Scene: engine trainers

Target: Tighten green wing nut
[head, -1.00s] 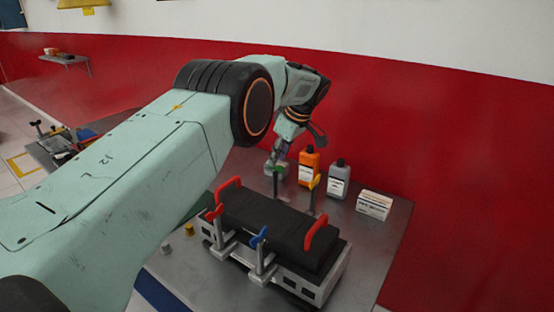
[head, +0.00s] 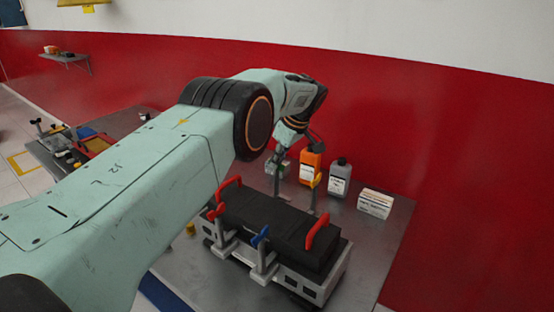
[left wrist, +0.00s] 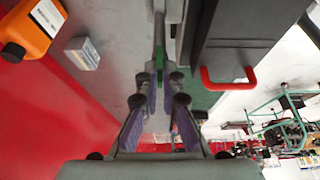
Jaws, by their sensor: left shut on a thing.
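The green wing nut (left wrist: 160,76) shows as a small green piece on a grey post between the fingertips of my left gripper in the left wrist view (left wrist: 162,92). The gripper is shut on it, with purple-padded fingers on both sides. In the head view my left gripper (head: 278,167) is at the far left corner of the black engine cover (head: 270,217), and the nut is mostly hidden there. A blue wing nut (head: 260,236), a red wing nut (head: 215,212) and a yellow wing nut (head: 316,180) sit on other posts. My right gripper is out of view.
The cover has red handles (head: 317,231) and lies on a grey engine block (head: 318,288). An orange bottle (head: 311,167), a grey bottle (head: 339,179) and a white box (head: 375,204) stand behind on the metal table (head: 378,248). A red wall (head: 450,150) rises behind.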

